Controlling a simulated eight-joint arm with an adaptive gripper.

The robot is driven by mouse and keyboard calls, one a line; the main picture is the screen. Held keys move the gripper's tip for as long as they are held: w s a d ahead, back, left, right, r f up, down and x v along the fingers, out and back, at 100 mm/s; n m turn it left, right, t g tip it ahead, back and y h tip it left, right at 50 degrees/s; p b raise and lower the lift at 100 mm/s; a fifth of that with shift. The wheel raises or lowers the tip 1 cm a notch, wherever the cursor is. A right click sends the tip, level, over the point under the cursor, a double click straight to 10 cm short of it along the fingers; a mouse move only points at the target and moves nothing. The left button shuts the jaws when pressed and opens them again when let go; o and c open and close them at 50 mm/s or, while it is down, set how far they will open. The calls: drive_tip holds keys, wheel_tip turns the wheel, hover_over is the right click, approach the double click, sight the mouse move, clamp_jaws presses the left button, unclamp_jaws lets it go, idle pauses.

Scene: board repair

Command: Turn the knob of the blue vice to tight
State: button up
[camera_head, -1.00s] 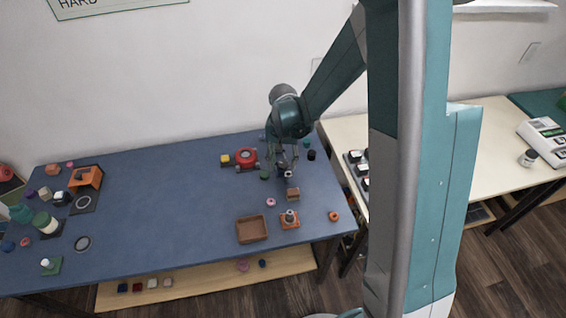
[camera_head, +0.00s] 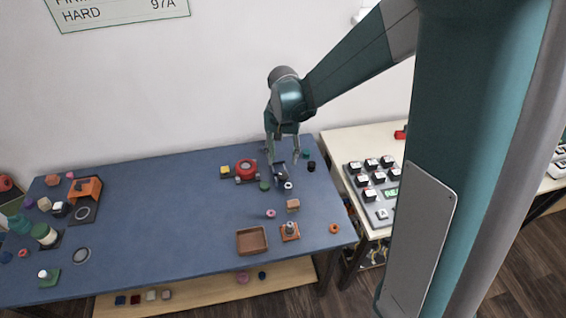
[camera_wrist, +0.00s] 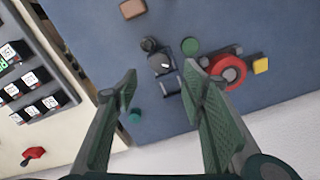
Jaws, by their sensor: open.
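The blue vice (camera_head: 280,172) is a small dark blue body near the back right of the blue table. In the wrist view, a dark knob (camera_wrist: 160,63) with a white pointer mark sits over dark parts that look like the vice. My gripper (camera_head: 284,159) is open above the vice, pointing down, its two fingers spread and empty. In the wrist view, my gripper (camera_wrist: 163,72) has the knob between and beyond its fingertips, apparently not touching. I cannot read any marks showing the knob's setting.
A red round device (camera_head: 246,169) with a yellow block (camera_head: 225,171) stands to the left. A brown tray (camera_head: 252,240) is nearer the front. The middle of the table is clear.

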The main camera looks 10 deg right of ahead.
sight(283, 175)
drive_tip(key=shift+r, duration=1.05)
drive_tip(key=shift+f, duration=0.1)
drive_tip(key=shift+w+d+f+n+p, duration=0.1)
drive_tip(key=shift+f+n+p, duration=0.75)
drive_tip(key=shift+n, duration=0.65)
drive_tip(key=shift+w+f+n+p, duration=0.1)
drive_tip(key=shift+f+n+p, duration=0.4)
drive_tip(key=shift+f+n, duration=0.85)
drive_tip(key=shift+r, duration=0.2)
drive_tip(key=shift+f+b, duration=0.7)
drive_tip(key=shift+f, duration=3.2)
